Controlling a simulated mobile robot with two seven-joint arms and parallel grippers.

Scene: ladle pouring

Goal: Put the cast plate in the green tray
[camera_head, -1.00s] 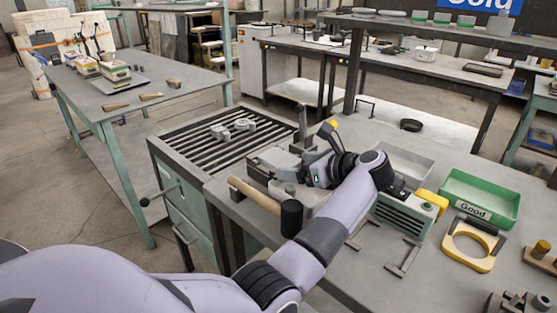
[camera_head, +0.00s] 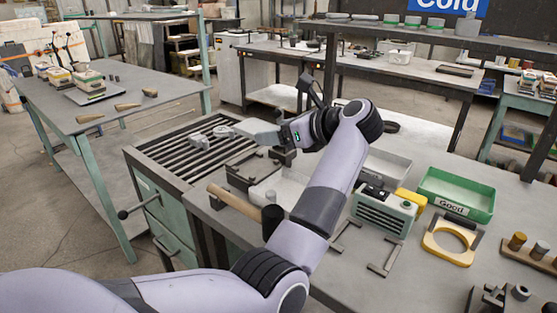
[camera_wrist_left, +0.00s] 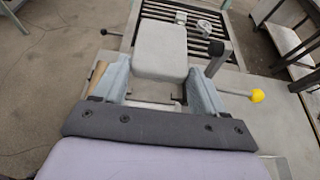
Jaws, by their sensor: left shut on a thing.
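My left gripper (camera_head: 280,138) is shut on the grey cast plate (camera_head: 258,132) and holds it above the worktable's left side, near the slatted grate. In the left wrist view the plate (camera_wrist_left: 160,50) is a flat, rounded grey slab reaching out beyond the two bluish fingers of the gripper (camera_wrist_left: 158,88). The green tray (camera_head: 486,214), labelled "Good", stands on the worktable at the right, well apart from the plate. My right gripper is not in view.
The slatted grate (camera_head: 180,157) bears grey castings (camera_head: 199,140). A mallet (camera_head: 235,202), a pale tray (camera_head: 388,166), a green and yellow device (camera_head: 384,212) and a yellow ring-shaped piece (camera_head: 449,243) are on the worktable. The shelf (camera_head: 400,29) is behind.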

